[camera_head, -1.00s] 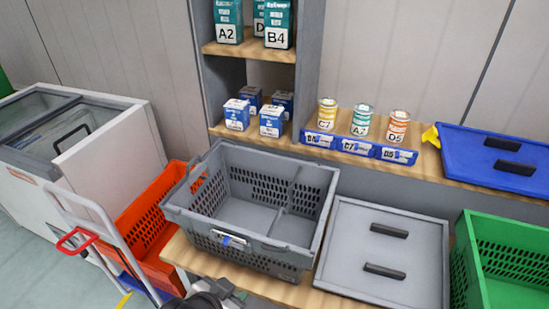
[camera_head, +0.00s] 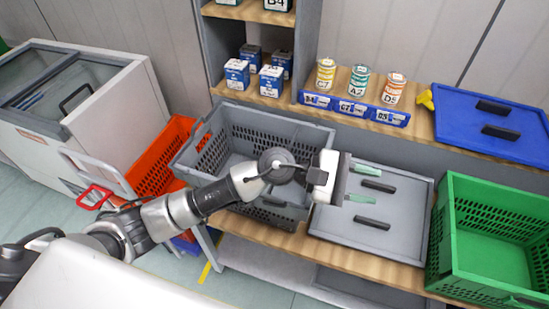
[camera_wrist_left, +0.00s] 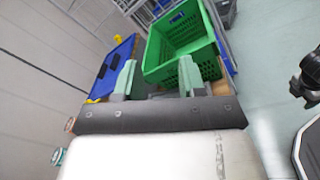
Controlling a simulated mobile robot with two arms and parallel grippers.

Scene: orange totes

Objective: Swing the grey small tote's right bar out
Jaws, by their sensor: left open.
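The grey small tote (camera_head: 275,126) stands on the wooden bench in the head view, its open top facing up. My left arm crosses in front of it and hides its middle and part of its right side. I cannot make out its right bar. My left gripper (camera_head: 366,184) is open, its two green fingertips apart and nothing seen between them. It is to the right of the tote, over the grey lid. The fingertips also show in the left wrist view (camera_wrist_left: 156,78), pointing towards the green crate. My right gripper is not seen.
The grey lid (camera_head: 405,218) with two black handles lies right of the tote. A green crate (camera_head: 490,195) stands further right, an orange crate (camera_head: 160,165) left. Behind are a blue lid (camera_head: 460,140), cans in blue trays (camera_head: 352,107) and a shelf post (camera_head: 310,50).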

